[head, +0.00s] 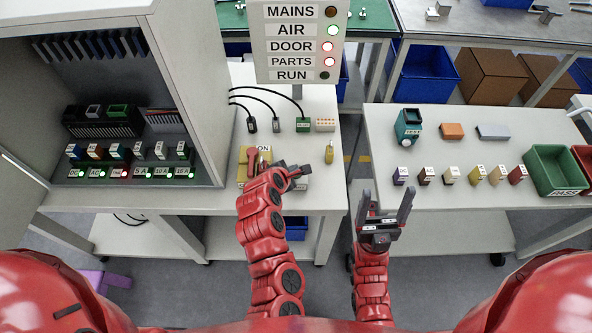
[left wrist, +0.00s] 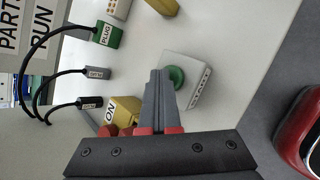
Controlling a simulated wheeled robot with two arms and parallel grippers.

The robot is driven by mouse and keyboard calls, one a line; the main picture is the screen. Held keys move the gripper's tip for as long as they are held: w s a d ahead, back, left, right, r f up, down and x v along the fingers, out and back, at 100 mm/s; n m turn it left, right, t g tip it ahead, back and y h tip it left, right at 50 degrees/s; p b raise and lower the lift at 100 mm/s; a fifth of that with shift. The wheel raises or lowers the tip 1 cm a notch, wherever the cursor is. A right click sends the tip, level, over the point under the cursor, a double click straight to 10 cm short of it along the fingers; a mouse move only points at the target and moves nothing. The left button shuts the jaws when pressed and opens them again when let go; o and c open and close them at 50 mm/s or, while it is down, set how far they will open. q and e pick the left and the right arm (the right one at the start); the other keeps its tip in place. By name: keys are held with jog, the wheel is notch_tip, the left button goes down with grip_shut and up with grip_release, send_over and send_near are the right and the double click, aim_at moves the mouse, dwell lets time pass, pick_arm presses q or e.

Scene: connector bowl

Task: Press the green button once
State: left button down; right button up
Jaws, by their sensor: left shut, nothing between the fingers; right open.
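The green button (left wrist: 175,77) sits on a pale grey box (left wrist: 196,82) on the bench top, in the left wrist view. In the head view my left gripper covers the button, and I cannot make it out there. My left gripper (head: 303,170) is shut and empty, low over the box. In the left wrist view its fingertips (left wrist: 158,72) lie just beside the button and overlap the box edge; I cannot tell whether they touch. My right gripper (head: 386,200) is open and empty, over the gap in front of the right table.
A yellow box (head: 246,163) marked ON stands left of my left gripper, with red parts beside it in the wrist view. Behind are cabled plugs, a green one (head: 303,125) among them. A yellow piece (head: 329,152) stands to the right. A sign with lamps (head: 300,42) hangs above.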

pick_arm(q)
jog(key=shift+r, duration=0.1)
jog(key=shift+r+p, duration=0.8)
notch_tip(320, 180, up, 5)
jog(key=p, duration=0.4)
jog(key=shift+r, duration=0.1)
jog(key=shift+a, duration=0.1)
dwell(0.5)
